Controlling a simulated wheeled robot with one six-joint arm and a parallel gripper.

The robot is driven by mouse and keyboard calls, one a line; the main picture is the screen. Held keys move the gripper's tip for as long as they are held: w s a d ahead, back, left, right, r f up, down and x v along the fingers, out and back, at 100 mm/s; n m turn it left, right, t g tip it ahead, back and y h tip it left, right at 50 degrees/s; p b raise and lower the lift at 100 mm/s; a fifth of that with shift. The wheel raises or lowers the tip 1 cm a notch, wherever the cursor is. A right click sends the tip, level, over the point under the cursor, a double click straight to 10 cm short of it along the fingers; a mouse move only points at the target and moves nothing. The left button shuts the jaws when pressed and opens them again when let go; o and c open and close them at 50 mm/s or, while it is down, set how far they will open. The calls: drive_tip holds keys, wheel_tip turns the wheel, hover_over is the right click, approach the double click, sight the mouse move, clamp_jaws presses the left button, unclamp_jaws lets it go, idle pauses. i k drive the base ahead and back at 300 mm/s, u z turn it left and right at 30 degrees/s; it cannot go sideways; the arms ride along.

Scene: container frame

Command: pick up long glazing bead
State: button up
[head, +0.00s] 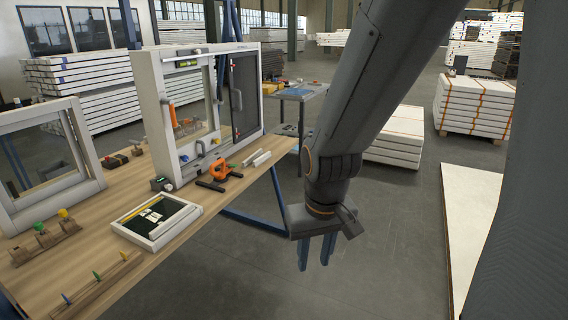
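Two slim white strips (257,158) lie side by side at the table's right end, near the base of the big window frame; they look like glazing beads. I cannot tell for sure which is the long one. My gripper (316,252) hangs pointing down off the table's right side, over the floor. Its two blue fingers are apart with nothing visible between them. It is to the right of the strips and apart from them.
The wooden table (110,270) carries an upright white window frame (150,110), a smaller frame (90,165), an orange-and-black tool (215,175) and a shallow white frame (155,243). White panel stacks (475,105) stand right.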

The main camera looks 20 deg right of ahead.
sight(250, 161)
drive_tip(key=z, duration=0.6)
drive_tip(key=i, duration=1.85)
drive_tip(key=u, duration=0.9)
drive_tip(key=i, duration=0.7)
drive_tip(key=u, duration=0.85)
drive_tip(key=i, duration=0.2)
drive_tip(key=u, duration=0.3)
